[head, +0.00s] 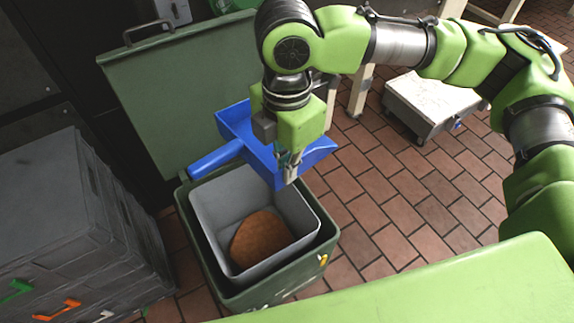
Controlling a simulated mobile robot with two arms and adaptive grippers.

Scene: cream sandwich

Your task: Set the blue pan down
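The blue pan (238,122), a dustpan with a handle (216,158), is held up over the back edge of an open green bin. My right gripper (290,172) points down at the pan's right part. Its fingertips appear closed on the pan's wall, and the wrist hides some of the pan. The pan's handle points to the lower left. My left gripper is not in view.
The green bin (328,247) holds a grey inner container (213,213) with a brown round thing (262,238) at its bottom. Its lid (165,95) stands open behind. Stacked grey crates (60,215) are at left. A white wheeled box (428,102) stands on the brick floor, which is clear at right.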

